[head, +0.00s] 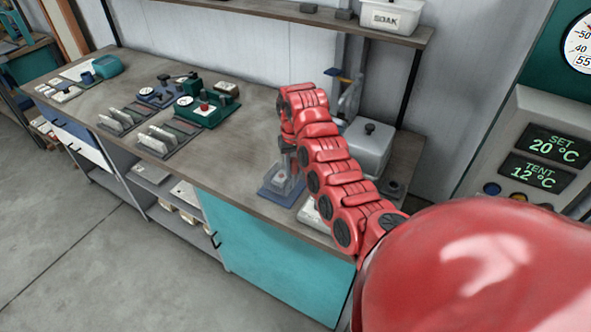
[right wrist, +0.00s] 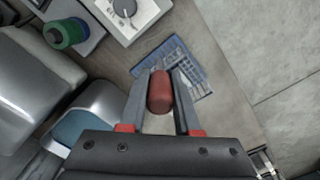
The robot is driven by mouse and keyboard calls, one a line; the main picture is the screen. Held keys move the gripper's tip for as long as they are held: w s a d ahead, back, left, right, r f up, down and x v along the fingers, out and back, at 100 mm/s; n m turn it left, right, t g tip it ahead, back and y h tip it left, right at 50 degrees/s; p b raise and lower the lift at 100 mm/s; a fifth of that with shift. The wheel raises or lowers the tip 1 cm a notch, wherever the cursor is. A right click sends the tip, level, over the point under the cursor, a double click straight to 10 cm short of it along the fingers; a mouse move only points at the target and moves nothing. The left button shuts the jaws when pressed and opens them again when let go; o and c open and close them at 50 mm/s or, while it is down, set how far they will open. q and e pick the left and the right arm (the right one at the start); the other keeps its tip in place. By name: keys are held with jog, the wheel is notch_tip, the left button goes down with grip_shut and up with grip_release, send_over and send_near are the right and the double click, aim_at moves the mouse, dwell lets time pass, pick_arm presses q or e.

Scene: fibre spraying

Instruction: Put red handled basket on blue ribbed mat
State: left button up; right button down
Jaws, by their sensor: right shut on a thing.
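My right gripper (head: 287,158) points down above the right part of the bench in the head view. In the right wrist view the gripper (right wrist: 160,92) has its two fingers on either side of a red handle (right wrist: 160,90), shut on it. The blue mat (head: 267,191) lies on the bench under the gripper; it also shows in the right wrist view (right wrist: 203,75). A greyish basket body (head: 283,182) shows faintly below the gripper, over the mat. I cannot tell whether it touches the mat. My left gripper is not in view.
A grey lidded tank (head: 368,150) stands right of the gripper. A white device with a dial (right wrist: 128,15) lies beside the mat. Slotted racks (head: 168,137) and a green device (head: 205,110) stand further left. A shelf (head: 300,14) runs above the bench.

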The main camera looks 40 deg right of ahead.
jog(key=shift+w+d+f+b, duration=0.2)
jog(key=shift+w+d+b, duration=0.35)
jog(key=shift+d, duration=0.05)
jog(key=shift+w+d+b, duration=0.4)
jog(key=shift+w+b, duration=0.15)
jog(key=shift+b, duration=0.25)
notch_tip(320, 180, down, 2)
jog(key=shift+d+f+p, duration=0.1)
jog(key=shift+p, duration=1.05)
jog(key=shift+f, duration=0.4)
jog(key=shift+f, duration=0.1)
jog(key=shift+f, duration=0.15)
jog(key=c, duration=0.6)
grip_release()
